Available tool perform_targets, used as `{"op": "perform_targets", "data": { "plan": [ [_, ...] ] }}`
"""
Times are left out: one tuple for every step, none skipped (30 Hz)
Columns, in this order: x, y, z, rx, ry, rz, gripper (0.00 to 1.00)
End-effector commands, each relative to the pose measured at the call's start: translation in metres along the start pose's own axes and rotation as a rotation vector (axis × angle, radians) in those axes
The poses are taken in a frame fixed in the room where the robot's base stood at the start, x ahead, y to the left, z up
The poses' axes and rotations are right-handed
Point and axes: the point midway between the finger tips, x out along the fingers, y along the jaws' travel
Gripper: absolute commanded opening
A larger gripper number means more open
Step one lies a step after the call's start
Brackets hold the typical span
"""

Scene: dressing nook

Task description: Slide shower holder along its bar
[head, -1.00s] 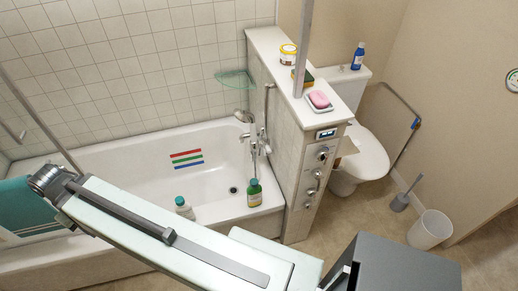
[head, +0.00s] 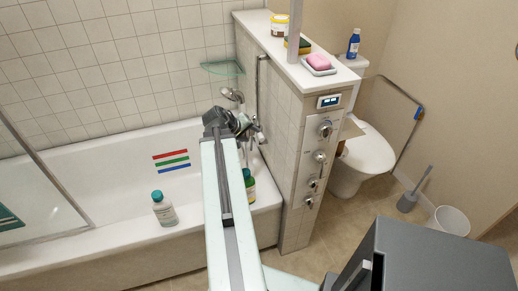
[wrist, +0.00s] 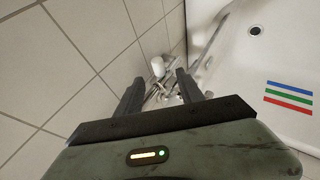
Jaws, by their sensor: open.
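The shower head (head: 232,95) hangs above the tap end of the tub, beside a thin upright bar (head: 257,85) along the tiled partition. The holder itself is too small to make out apart from the shower head and fittings. My gripper (head: 222,120) is in front of and just below the shower head in the head view, hiding part of the tap. In the wrist view my gripper (wrist: 160,88) is open, its two dark fingers apart. The pale shower head (wrist: 158,67) and chrome fittings show beyond and between the fingertips. No contact is visible.
A glass corner shelf (head: 222,68) is on the wall above. The tiled partition (head: 285,130) stands close on the right. The tub (head: 120,190) is open at left.

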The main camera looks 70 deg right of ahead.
Motion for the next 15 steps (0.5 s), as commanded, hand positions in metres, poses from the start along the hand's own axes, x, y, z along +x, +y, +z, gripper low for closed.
{"op": "perform_targets", "data": {
  "plan": [
    [0.004,0.004,0.002,0.002,-0.001,0.007,0.45],
    [0.004,0.005,0.002,0.002,-0.001,0.009,0.45],
    [0.003,0.006,0.002,0.002,-0.001,0.009,0.45],
    [0.003,0.006,0.002,0.002,-0.001,0.009,0.45],
    [0.004,0.005,0.002,0.002,-0.001,0.009,0.45],
    [0.006,0.005,0.002,0.002,-0.001,0.008,0.45],
    [0.009,0.004,0.002,0.002,-0.002,0.008,0.45],
    [0.012,0.004,0.002,0.003,-0.002,0.008,0.45],
    [0.018,0.003,0.002,0.003,-0.002,0.007,0.45],
    [0.022,0.003,0.003,0.003,-0.002,0.007,0.45],
    [0.028,0.002,0.003,0.003,-0.003,0.007,0.45],
    [0.035,0.002,0.003,0.004,-0.003,0.007,0.45],
    [0.041,0.001,0.003,0.004,-0.003,0.007,0.45],
    [0.047,0.001,0.003,0.004,-0.003,0.007,0.45],
    [0.055,0.001,0.003,0.004,-0.004,0.007,0.45]
  ]
}}
